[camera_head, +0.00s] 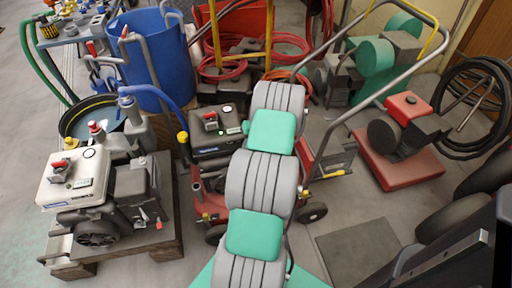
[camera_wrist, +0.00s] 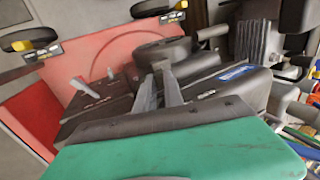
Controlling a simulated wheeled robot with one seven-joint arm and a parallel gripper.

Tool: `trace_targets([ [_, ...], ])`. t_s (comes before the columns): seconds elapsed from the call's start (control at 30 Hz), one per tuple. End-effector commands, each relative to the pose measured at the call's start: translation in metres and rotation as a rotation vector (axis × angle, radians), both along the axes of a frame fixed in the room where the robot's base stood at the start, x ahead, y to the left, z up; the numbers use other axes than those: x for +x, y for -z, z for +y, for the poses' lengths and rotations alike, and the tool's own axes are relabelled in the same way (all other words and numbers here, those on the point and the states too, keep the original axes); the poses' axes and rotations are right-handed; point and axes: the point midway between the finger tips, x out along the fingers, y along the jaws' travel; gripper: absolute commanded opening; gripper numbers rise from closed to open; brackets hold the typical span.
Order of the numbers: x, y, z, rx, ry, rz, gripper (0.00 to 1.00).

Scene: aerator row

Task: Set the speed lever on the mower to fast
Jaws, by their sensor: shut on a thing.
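In the wrist view my gripper (camera_wrist: 158,72) is low over the engine. Its two grey fingers are close together, shut on what appears to be the speed lever; the fingertips hide most of it. To the left of the fingers, a pale grey lever (camera_wrist: 80,86) stands on a black panel (camera_wrist: 98,102) with small white marks, apart from them. I cannot read the marks. The head view hides my fingers.
A pale engine unit (camera_head: 75,175) stands on a wooden pallet (camera_head: 165,245) at left. A blue barrel (camera_head: 155,55) and red hoses (camera_head: 285,45) are behind. Another red machine (camera_head: 400,165) stands at right.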

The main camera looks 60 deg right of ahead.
Motion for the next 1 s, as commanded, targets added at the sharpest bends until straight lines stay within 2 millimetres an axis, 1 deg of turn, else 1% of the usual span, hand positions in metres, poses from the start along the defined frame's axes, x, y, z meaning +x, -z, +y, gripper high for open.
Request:
trace_targets([
  [0.13,0.0032,0.0019,0.0045,0.015,-0.011,-0.008,0.00],
  [0.47,0.0030,0.0028,0.0050,0.018,-0.012,-0.009,0.00],
  [0.5,0.0028,0.0028,0.0050,0.018,-0.012,-0.009,0.14],
  [0.73,0.0023,0.0021,0.0034,0.016,-0.009,-0.010,0.33],
  [0.77,0.0022,0.0020,0.0032,0.016,-0.009,-0.010,0.35],
  [1.0,0.0020,0.0005,0.0022,0.015,-0.008,-0.010,0.35],
])
